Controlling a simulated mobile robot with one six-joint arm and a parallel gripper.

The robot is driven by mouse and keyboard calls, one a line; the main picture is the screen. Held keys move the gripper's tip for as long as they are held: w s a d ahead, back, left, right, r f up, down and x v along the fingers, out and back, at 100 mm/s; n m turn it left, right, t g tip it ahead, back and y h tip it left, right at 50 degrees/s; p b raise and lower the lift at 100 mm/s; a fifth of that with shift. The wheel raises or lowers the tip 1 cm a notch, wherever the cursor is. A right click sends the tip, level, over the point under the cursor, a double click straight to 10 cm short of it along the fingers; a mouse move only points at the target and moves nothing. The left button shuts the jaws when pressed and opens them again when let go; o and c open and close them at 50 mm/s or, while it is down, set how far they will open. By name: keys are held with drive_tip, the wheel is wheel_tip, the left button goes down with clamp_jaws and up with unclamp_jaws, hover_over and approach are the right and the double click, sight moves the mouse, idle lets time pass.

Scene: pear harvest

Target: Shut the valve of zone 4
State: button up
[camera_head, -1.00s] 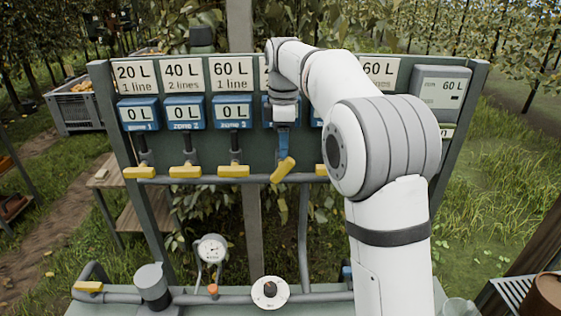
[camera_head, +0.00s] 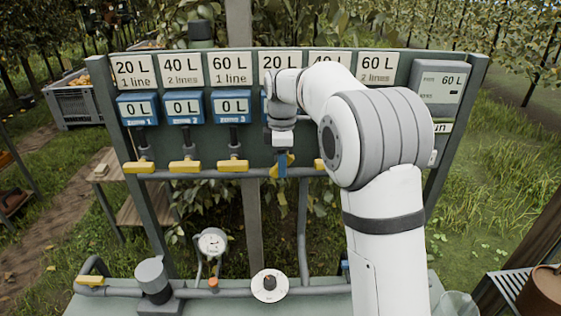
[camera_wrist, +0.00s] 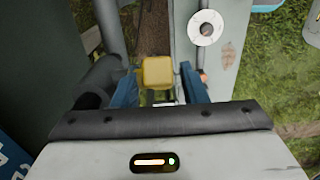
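The zone 4 valve has a yellow handle (camera_head: 290,159), fourth from the left on the panel's pipe. My gripper (camera_head: 282,170) is in front of it and hides most of it, so its angle is hard to tell. In the wrist view the yellow handle (camera_wrist: 158,72) lies between the two blue fingers of my gripper (camera_wrist: 158,80). A narrow gap seems to show on each side, so the fingers are open around it. The zone 4 meter is mostly hidden behind my arm.
Yellow handles of zone 1 (camera_head: 139,167), zone 2 (camera_head: 185,166) and zone 3 (camera_head: 232,165) lie level along the pipe, their meters reading 0 L. Another handle (camera_head: 319,164) is partly behind my arm. A gauge (camera_head: 212,242) and a round dial (camera_head: 269,286) stand below.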

clamp_jaws()
drive_tip(key=shift+d+y, duration=0.1)
drive_tip(key=shift+y, duration=0.3)
drive_tip(key=shift+d+f+y+b, duration=0.1)
drive_tip(key=shift+y+b, duration=0.5)
drive_tip(key=shift+b, duration=0.1)
drive_tip(key=y+b, duration=0.3)
drive_tip(key=shift+d+f, duration=0.2)
drive_tip(key=y+b, duration=0.2)
drive_tip(key=b, duration=0.1)
drive_tip(key=shift+r+y+b, duration=0.1)
drive_tip(key=shift+y+b, duration=0.8)
drive_tip(key=shift+b, duration=0.1)
drive_tip(key=shift+r, duration=0.1)
